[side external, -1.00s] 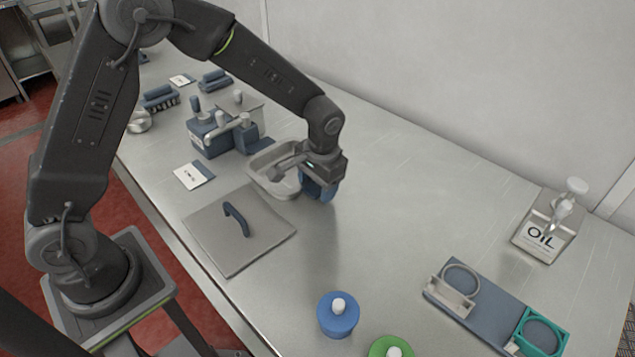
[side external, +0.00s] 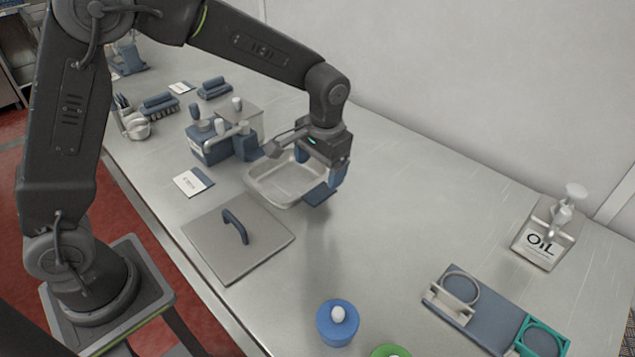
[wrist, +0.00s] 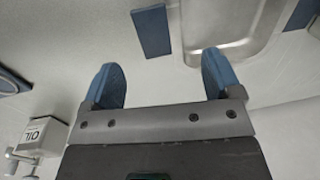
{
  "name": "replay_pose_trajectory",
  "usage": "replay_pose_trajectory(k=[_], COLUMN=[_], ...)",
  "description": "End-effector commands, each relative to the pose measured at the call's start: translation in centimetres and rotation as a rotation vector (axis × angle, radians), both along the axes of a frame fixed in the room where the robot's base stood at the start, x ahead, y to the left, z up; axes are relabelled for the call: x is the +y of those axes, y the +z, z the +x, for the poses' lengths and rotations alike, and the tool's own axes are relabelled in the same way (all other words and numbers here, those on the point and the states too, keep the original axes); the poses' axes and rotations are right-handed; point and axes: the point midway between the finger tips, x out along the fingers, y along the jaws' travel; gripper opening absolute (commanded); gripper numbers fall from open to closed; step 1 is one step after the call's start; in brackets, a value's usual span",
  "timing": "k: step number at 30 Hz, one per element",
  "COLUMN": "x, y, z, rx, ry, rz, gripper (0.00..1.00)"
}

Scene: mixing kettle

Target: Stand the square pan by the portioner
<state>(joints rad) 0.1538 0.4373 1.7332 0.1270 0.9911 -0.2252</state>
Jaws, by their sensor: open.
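The square pan (side external: 268,196), a shallow grey metal pan with a blue tab handle, sits upright on the steel table, just right of the portioner. The portioner (side external: 212,148) is a blue and grey device with a clear box and knobs. My gripper (side external: 321,172) is open and empty above the pan's handle side; its fingers hide part of the pan's right edge. In the wrist view, the blue handle (wrist: 152,32) and part of the pan (wrist: 240,50) lie beyond the spread fingertips (wrist: 162,72), with nothing between them.
A flat square lid (side external: 235,250) with a blue handle lies in front of the pan. A label card (side external: 192,182) lies left of it. The table's middle is clear.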

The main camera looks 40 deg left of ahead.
Motion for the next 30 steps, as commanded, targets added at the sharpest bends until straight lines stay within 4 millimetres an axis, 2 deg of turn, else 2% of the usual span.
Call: replay_pose_trajectory(k=[1, 6, 17, 20, 23, 27, 30], x=[-0.2, -0.4, -0.3, 0.4, 1.3, 2.7, 3.4], y=[1.1, 3.5, 5.4, 7.3, 9.7, 12.4, 13.6], z=[0.1, 0.0, -0.6, -2.0, -4.7, -9.4, -12.8], rx=[-0.005, -0.002, -0.013, -0.052, -0.111, -0.207, -0.277], ry=[-0.002, -0.001, -0.001, -0.001, -0.002, -0.007, -0.011], rz=[-0.001, 0.0, -0.005, -0.019, -0.041, -0.068, -0.083], gripper=[0.84, 0.84, 0.84, 0.84, 0.84, 0.84, 0.84])
